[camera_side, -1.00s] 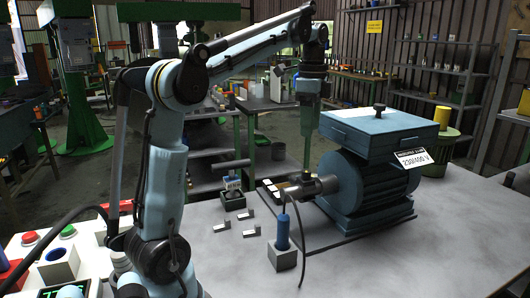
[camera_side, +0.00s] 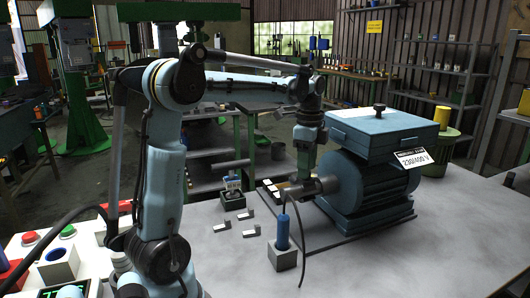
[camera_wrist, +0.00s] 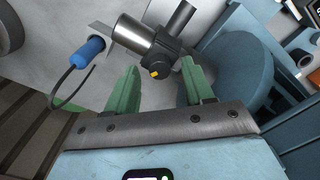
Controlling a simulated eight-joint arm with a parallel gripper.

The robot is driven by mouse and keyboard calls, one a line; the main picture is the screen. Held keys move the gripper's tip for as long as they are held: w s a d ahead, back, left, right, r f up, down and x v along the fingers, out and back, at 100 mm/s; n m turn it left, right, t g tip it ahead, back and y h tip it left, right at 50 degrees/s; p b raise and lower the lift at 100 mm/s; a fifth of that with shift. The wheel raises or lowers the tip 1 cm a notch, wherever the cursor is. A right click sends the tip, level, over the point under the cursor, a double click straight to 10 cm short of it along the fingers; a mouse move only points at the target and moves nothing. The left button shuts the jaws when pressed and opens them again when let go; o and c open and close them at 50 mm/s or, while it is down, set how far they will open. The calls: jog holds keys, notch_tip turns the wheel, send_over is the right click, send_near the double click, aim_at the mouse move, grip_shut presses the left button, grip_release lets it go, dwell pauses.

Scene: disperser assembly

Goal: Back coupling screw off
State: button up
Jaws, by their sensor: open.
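The coupling (camera_side: 326,185) is a grey metal cylinder on the shaft of the blue motor (camera_side: 372,180). My gripper (camera_wrist: 158,78) is open, with one green finger on each side of the screw head and a clear gap between. In the side view my gripper (camera_side: 304,172) points down right above the coupling. I cannot tell whether the fingers touch anything.
A blue-handled tool (camera_side: 282,232) with a dark cable stands in a pale block close in front of the coupling. Small grey blocks (camera_side: 249,229) and a dark holder (camera_side: 233,200) lie to the left. The motor's terminal box (camera_side: 385,130) rises to the right.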

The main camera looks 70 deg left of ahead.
jog(key=shift+f, duration=0.45)
grip_shut()
